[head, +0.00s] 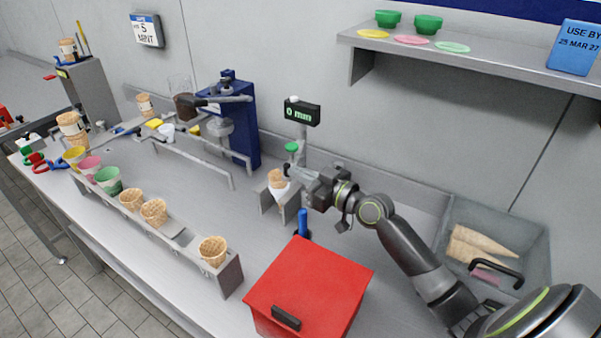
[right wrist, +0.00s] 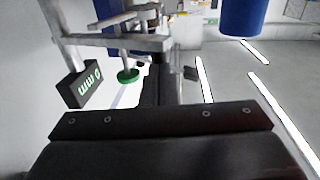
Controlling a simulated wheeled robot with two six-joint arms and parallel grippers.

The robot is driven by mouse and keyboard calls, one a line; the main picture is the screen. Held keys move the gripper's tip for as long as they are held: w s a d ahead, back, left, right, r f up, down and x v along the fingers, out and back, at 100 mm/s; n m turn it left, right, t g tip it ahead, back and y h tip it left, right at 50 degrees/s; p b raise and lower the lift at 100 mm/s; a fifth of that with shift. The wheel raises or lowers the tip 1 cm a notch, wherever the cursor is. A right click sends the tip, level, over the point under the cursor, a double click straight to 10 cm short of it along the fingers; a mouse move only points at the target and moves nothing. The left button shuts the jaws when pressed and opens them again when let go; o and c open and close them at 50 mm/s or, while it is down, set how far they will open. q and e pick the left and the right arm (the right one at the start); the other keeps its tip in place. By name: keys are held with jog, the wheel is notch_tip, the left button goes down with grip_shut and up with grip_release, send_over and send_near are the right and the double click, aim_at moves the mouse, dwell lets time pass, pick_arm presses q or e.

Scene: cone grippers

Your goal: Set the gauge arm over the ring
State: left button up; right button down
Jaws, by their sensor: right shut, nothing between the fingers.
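The gauge has a black display (head: 302,112) reading 0 mm on a pale post behind the cone stand. A green disc (head: 291,147) hangs from its arm. A waffle cone (head: 277,180) stands upright in a grey stand (head: 266,201); I cannot make out a separate ring there. My right gripper (head: 288,170) is shut and empty, its tips just beside the cone top and below the green disc. In the right wrist view the display (right wrist: 84,87) and green disc (right wrist: 128,76) show left of the dark fingers. Contact with the gauge is unclear. My left gripper is not in view.
A red box (head: 310,285) with a black handle stands in front, a blue upright handle (head: 303,222) behind it. A rack (head: 229,273) with several cones runs along the left front. A blue press (head: 240,120) stands behind. A tray (head: 535,240) with cones lies right.

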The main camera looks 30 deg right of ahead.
jog(key=shift+w+a, duration=0.3)
jog(key=shift+a, duration=0.2)
jog(key=shift+w+a, duration=0.3)
jog(key=shift+a, duration=0.2)
jog(key=shift+s+d+b, duration=0.1)
jog(key=shift+b, duration=0.2)
